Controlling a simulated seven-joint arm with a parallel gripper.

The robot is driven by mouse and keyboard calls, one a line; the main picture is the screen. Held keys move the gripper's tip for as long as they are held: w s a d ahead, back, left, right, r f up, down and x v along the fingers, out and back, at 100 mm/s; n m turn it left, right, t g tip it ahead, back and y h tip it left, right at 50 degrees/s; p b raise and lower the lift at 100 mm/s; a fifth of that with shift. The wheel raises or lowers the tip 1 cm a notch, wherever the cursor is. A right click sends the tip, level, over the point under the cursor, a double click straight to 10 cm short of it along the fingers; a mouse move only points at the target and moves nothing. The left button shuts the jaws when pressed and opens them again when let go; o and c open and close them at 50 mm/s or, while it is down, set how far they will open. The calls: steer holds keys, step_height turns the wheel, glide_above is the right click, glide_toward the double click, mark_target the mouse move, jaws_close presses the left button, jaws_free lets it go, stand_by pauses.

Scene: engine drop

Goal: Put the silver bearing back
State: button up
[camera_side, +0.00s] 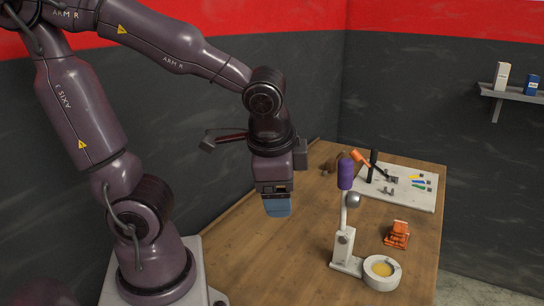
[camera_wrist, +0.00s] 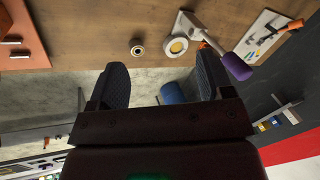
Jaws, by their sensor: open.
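A small silver ring with a dark centre, which looks like the bearing (camera_wrist: 137,48), lies on the wooden table near its edge in the wrist view. I cannot make it out in the side view. My gripper (camera_side: 277,210) hangs above the table's left part, pointing down, with blue fingers. In the wrist view my gripper (camera_wrist: 162,72) has its two dark fingers wide apart with nothing between them. The bearing is beyond the fingertips, apart from them. Its proper place cannot be told from these frames.
A white press-like device (camera_side: 344,245) with a purple handle (camera_side: 345,175) and a round cup (camera_side: 382,283) stands on the table (camera_side: 290,245). An orange part (camera_side: 397,234) and a white tool board (camera_side: 425,200) lie beyond. A blue cylinder (camera_wrist: 172,93) shows past the table edge.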

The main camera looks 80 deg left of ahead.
steer(key=r+n+t+h, duration=0.1)
steer(key=r, duration=0.1)
steer(key=s+r+n+t+h, duration=0.1)
steer(key=r+n+t, duration=0.1)
steer(key=r, duration=0.1)
steer(key=shift+s+d+r+n+h, duration=0.2)
steer(key=shift+d+r+n+h, duration=0.15)
steer(key=shift+d+n+h, duration=0.05)
stand_by(0.8)
